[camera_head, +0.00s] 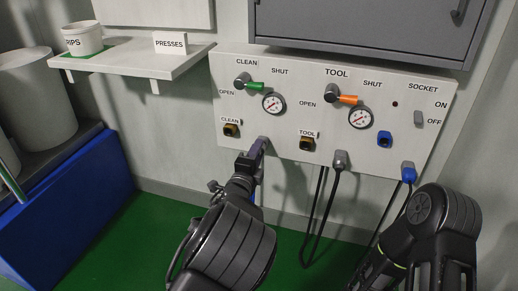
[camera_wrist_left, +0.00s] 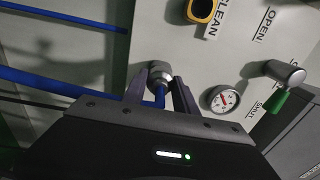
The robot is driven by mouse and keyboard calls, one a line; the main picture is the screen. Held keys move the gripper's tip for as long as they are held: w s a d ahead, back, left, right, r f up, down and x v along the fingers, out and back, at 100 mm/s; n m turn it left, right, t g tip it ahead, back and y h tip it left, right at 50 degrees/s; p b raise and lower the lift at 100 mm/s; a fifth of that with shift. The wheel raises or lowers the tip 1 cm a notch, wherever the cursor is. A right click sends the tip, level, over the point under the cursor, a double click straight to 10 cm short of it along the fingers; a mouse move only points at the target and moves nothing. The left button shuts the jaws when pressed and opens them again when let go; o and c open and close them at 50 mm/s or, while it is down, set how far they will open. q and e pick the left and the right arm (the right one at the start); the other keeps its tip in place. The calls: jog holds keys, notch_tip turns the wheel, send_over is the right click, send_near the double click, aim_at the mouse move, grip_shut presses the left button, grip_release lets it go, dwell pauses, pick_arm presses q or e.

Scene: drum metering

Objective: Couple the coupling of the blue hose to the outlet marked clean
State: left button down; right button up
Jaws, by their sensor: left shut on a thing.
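The clean outlet (camera_head: 231,130), a dark socket with a yellow rim, sits low on the left of the white panel (camera_head: 290,75). It also shows at the top of the left wrist view (camera_wrist_left: 203,10). The grey metal coupling (camera_wrist_left: 160,75) of the blue hose (camera_wrist_left: 45,80) is at the panel's lower edge, below and right of that outlet and apart from it. My left gripper (camera_wrist_left: 160,88) is shut on this coupling; in the head view the left gripper (camera_head: 260,148) hides most of it. My right gripper is out of view.
The tool outlet (camera_head: 306,143) and a dark hose's coupling (camera_head: 340,160) are to the right. The green valve handle (camera_head: 255,86) and orange handle (camera_head: 347,99) point toward SHUT. A pressure gauge (camera_head: 274,103) is near the clean outlet. A shelf (camera_head: 135,62) juts out at left.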

pick_arm(q)
jog(key=shift+s+r, duration=0.1)
jog(key=shift+s, duration=0.05)
jog(key=shift+p+v, duration=0.4)
jog(key=shift+v, duration=2.45)
jog(key=shift+s, duration=0.1)
jog(key=v, duration=0.3)
jog(key=shift+s+a+p, duration=0.2)
jog(key=shift+s+p, duration=0.1)
jog(key=shift+s, duration=0.05)
jog(key=s+a+f+n+y, duration=0.1)
jog(key=a+y, duration=0.1)
jog(key=a, duration=0.6)
jog(key=s+a+f+n+y, duration=0.1)
jog(key=a+n+y, duration=0.1)
jog(key=a, duration=0.7)
jog(key=shift+s+a+f+n+t+y, duration=0.2)
jog(key=shift+s+f+n+t+y, duration=0.15)
jog(key=shift+y, duration=0.45)
jog(key=shift+a, duration=0.1)
